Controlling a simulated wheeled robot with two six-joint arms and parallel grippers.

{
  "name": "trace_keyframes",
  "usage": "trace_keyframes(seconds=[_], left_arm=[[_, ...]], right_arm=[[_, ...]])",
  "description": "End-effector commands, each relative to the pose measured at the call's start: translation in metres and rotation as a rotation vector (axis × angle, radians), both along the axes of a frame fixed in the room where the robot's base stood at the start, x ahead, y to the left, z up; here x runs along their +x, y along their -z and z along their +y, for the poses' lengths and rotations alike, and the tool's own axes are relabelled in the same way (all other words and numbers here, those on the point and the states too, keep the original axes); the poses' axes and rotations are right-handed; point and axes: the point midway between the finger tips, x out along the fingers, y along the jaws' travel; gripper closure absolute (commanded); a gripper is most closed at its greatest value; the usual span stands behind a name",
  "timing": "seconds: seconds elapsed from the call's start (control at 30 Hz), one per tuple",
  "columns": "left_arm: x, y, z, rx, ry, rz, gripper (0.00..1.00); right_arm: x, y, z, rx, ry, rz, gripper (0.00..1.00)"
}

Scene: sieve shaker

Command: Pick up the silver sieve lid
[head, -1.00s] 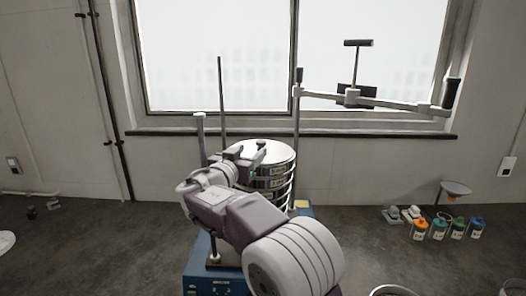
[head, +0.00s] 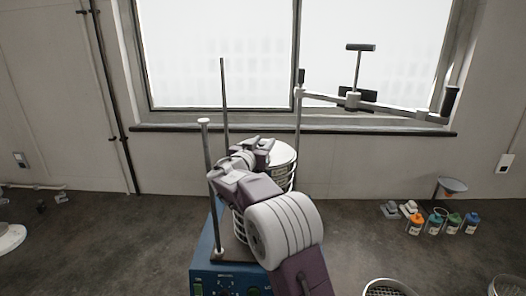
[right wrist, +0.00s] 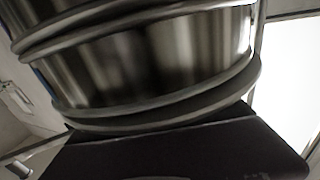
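The silver sieve lid (head: 284,153) sits on top of the stack of metal sieves on the blue sieve shaker (head: 208,262). Only its right part shows in the head view; my right arm hides the rest, including its knob. My right gripper (head: 263,147) is at the lid's left side, over or beside its edge. Its fingers are not clear, so I cannot tell whether they touch the lid or are open. The right wrist view shows the shiny sieve walls and rims (right wrist: 150,60) very close. My left gripper is not in view.
Upright rods (head: 211,190) stand by the stack, close to my right arm. A clamp bar (head: 400,107) reaches across at the upper right. Several coloured jars (head: 436,226) and small weights stand on the counter at the right. The counter left of the shaker is mostly clear.

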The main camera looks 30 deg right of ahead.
Motion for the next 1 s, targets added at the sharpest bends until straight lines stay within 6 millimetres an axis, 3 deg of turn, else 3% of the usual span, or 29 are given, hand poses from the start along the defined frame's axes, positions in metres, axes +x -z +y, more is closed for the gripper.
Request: trace_keyframes(seconds=[0.03,0.1,0.43,0.57,0.67,0.87,1.0], left_arm=[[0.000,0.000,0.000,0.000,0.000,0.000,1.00],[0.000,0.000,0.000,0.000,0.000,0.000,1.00],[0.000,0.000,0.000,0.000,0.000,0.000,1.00],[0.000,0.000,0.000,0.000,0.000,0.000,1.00],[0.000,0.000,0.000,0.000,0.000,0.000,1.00],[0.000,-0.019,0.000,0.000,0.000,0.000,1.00],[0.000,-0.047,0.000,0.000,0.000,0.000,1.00]], right_arm=[[0.000,0.000,0.000,0.000,0.000,0.000,0.81],[0.000,0.000,0.000,0.000,0.000,0.000,1.00],[0.000,-0.003,0.000,-0.001,0.000,-0.001,1.00],[0.000,-0.016,0.000,0.000,0.001,-0.005,1.00],[0.000,-0.041,0.000,0.001,0.001,-0.009,1.00],[0.000,-0.132,0.000,0.002,0.000,-0.012,1.00],[0.000,-0.193,0.000,0.003,-0.001,-0.009,1.00]])
